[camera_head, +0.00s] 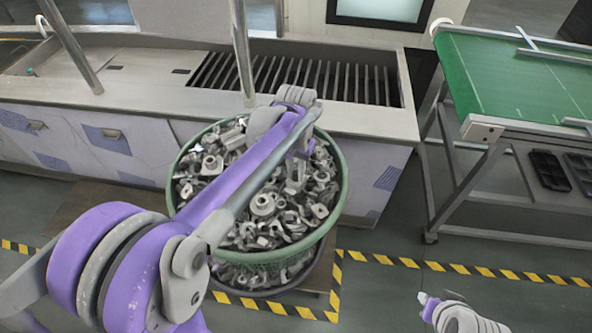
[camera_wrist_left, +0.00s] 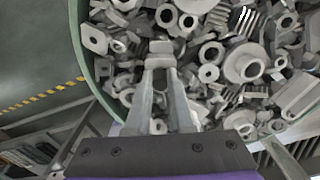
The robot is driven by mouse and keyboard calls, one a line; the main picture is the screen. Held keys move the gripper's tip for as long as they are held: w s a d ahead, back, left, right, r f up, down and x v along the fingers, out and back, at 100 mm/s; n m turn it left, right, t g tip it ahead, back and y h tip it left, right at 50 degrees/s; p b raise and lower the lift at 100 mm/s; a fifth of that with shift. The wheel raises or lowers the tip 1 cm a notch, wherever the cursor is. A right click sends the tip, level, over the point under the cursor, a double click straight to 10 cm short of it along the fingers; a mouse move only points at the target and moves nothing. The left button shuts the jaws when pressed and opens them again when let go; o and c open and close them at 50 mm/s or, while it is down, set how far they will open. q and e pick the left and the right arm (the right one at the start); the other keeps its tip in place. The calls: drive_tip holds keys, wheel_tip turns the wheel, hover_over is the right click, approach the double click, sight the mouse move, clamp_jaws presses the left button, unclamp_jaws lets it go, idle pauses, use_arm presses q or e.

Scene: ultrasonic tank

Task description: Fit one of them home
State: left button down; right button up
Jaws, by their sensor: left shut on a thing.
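A green round basket (camera_head: 333,212) is heaped with grey metal parts (camera_head: 262,205) of mixed shapes: rings, flanges, nuts and brackets. My left gripper (camera_head: 303,150) reaches over the right side of the heap, pointing down. In the left wrist view the left gripper (camera_wrist_left: 163,75) is shut on a small grey metal part (camera_wrist_left: 160,47), against a background of loose parts. The fingers and the heap hide much of this part, and I cannot tell whether it is clear of the others. My right gripper (camera_head: 428,302) shows only in part at the bottom right, away from the basket.
Behind the basket stands a long metal tank bench (camera_head: 390,122) with a dark slatted opening (camera_head: 290,75). Metal posts rise at it. A green conveyor (camera_head: 520,75) stands at the right, with black trays (camera_head: 548,170) below. Yellow-black tape (camera_head: 460,268) marks the open floor.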

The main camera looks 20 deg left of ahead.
sight(296, 173)
use_arm(q)
drive_tip(key=shift+f, duration=0.1)
drive_tip(key=c, duration=0.7)
unclamp_jaws()
wheel_tip(296, 173, up, 11)
drive_tip(key=shift+f+p, duration=0.1)
drive_tip(key=shift+p, duration=0.2)
drive_tip(key=s+d+f+t, duration=0.1)
drive_tip(key=s+f+t, duration=0.1)
drive_tip(key=s+f, duration=0.2)
drive_tip(key=s+d+f+t, duration=0.1)
drive_tip(key=s+f+t, duration=0.1)
drive_tip(key=s+f, duration=0.2)
drive_tip(key=s+d+f+t, duration=0.1)
drive_tip(key=s+f, duration=0.4)
drive_tip(key=s, duration=0.4)
drive_tip(key=shift+s+d+t, duration=0.15)
drive_tip(key=shift+t, duration=0.25)
